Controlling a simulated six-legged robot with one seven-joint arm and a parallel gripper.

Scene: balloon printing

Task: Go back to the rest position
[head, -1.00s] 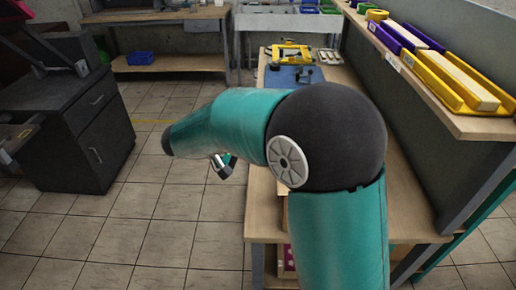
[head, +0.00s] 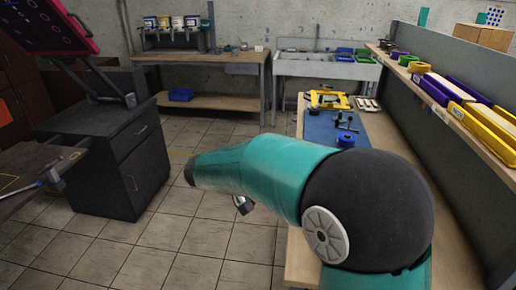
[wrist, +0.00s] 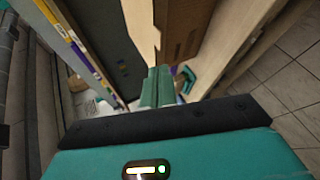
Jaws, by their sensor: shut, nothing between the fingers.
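My gripper shows in the wrist view (wrist: 158,88) with its two teal fingers together and nothing between them. In the head view only a small dark part of my gripper (head: 243,205) shows below my teal forearm, which hides the rest. My arm is bent, with the forearm reaching left over the open floor beside the workbench (head: 303,262).
A blue mat (head: 322,133) with a yellow frame tool (head: 328,99) lies on the bench. A shelf with yellow and purple bins (head: 470,112) runs along the right. A dark cabinet (head: 118,165) stands at left. Tiled floor (head: 135,245) is free between.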

